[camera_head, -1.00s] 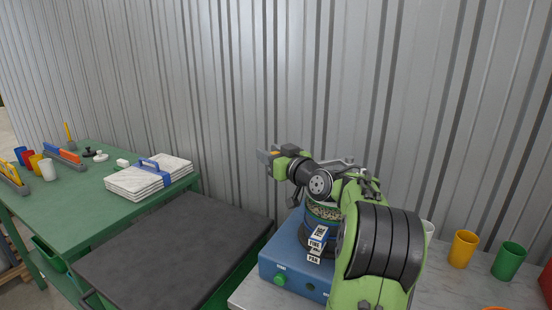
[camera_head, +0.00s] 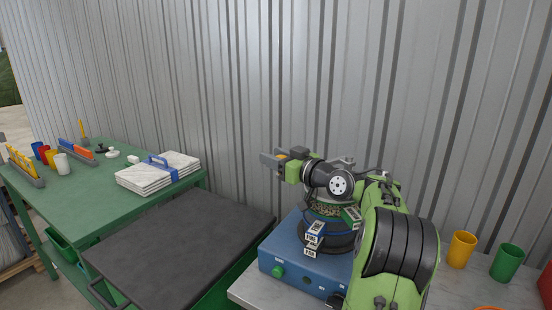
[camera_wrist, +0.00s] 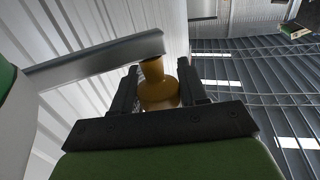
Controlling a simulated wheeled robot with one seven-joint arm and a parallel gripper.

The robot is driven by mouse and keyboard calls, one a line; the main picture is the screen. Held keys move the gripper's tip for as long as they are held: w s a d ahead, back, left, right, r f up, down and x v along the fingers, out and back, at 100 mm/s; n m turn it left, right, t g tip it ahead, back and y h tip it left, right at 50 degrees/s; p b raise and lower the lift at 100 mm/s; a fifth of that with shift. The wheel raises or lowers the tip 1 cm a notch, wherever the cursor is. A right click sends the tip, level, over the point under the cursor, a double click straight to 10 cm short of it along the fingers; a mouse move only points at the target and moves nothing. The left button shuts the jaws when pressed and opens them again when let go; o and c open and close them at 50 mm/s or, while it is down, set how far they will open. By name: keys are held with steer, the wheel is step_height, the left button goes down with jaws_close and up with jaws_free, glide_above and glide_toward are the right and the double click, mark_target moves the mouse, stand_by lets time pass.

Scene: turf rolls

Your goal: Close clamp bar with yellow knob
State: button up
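The yellow knob (camera_wrist: 160,88) sits between my gripper's two dark fingers (camera_wrist: 160,93) in the wrist view, with the fingers close against its sides. The grey clamp bar (camera_wrist: 95,60) runs from the knob to the left, towards a white and green shape. In the head view my gripper (camera_head: 284,162) is above and left of the sieve stack, with the bar's flat grey end (camera_head: 269,160) beside it. The stack (camera_head: 318,212) stands on a blue machine base (camera_head: 300,268) with a green button. My arm hides much of the stack's top and right side.
A yellow cup (camera_head: 461,249) and a green cup (camera_head: 507,262) stand on the grey bench at right. A dark flat surface (camera_head: 180,245) lies left of the machine. The green table (camera_head: 85,195) holds cups, racks and a strapped white stack. A corrugated wall is behind.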

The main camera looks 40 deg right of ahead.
steer(key=shift+o, duration=1.2)
steer(key=s, duration=0.7)
steer(key=shift+s, duration=0.25)
